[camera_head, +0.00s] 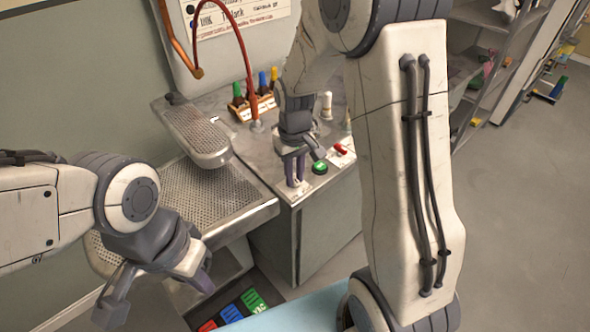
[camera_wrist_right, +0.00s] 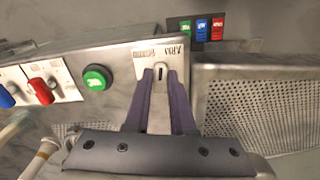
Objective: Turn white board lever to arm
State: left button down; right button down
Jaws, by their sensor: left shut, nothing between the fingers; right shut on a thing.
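A white board (camera_wrist_right: 160,58) with dark printed lettering and a slot lies on the grey metal panel in the right wrist view. My right gripper (camera_wrist_right: 161,78) is shut on the lever (camera_wrist_right: 161,73), of which only a small pale part shows between the purple-grey fingertips. The fingers hide most of the lever, so its exact angle is not clear. In the head view my right gripper (camera_head: 295,182) points down onto the near corner of the panel.
Beside the board are a green button (camera_wrist_right: 97,77), a red lever (camera_wrist_right: 41,91) and a blue lever (camera_wrist_right: 5,97). A perforated tray (camera_head: 197,190) and a raised pad (camera_head: 197,135) lie left of the panel. Coloured bottles (camera_head: 262,82) and a red hose (camera_head: 245,60) stand behind.

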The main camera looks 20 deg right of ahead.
jog(key=shift+m+p, duration=0.6)
jog(key=shift+m, duration=1.1)
jog(key=shift+a, duration=0.1)
jog(key=c, duration=0.8)
grip_release()
jog(key=shift+o, duration=0.2)
notch_tip(320, 180, up, 11)
jog(key=shift+f, duration=0.2)
